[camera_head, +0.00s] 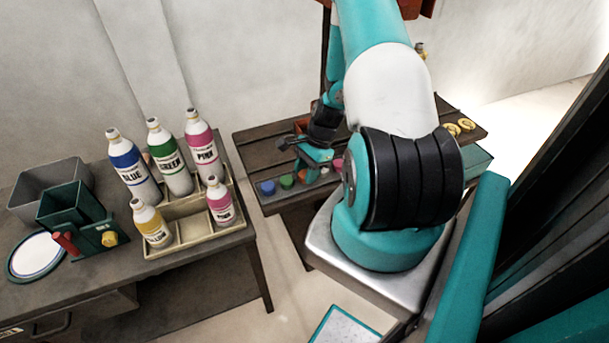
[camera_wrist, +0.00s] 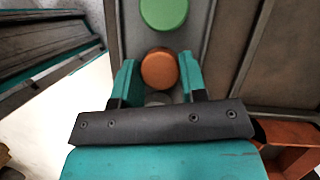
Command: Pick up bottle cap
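An orange bottle cap (camera_wrist: 159,69) is between the fingertips of my gripper (camera_wrist: 159,78) in the wrist view. The two teal fingers are open, with a small gap on each side of the cap. A green cap (camera_wrist: 163,12) lies just beyond it, partly cut off by the frame edge. A greyish round thing (camera_wrist: 158,99) shows in part nearer the palm. In the head view, my gripper (camera_head: 313,159) is low over the dark table's front edge, beside a row with the blue cap (camera_head: 267,187), green cap (camera_head: 287,181) and pink cap (camera_head: 338,165).
The caps' dark slatted table (camera_head: 262,150) also bears yellow rings (camera_head: 459,127) at its right. A side table at left holds a beige crate (camera_head: 185,209) of labelled bottles, grey and green bins (camera_head: 55,184) and a white plate (camera_head: 37,254). An orange box (camera_wrist: 290,145) is near my wrist.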

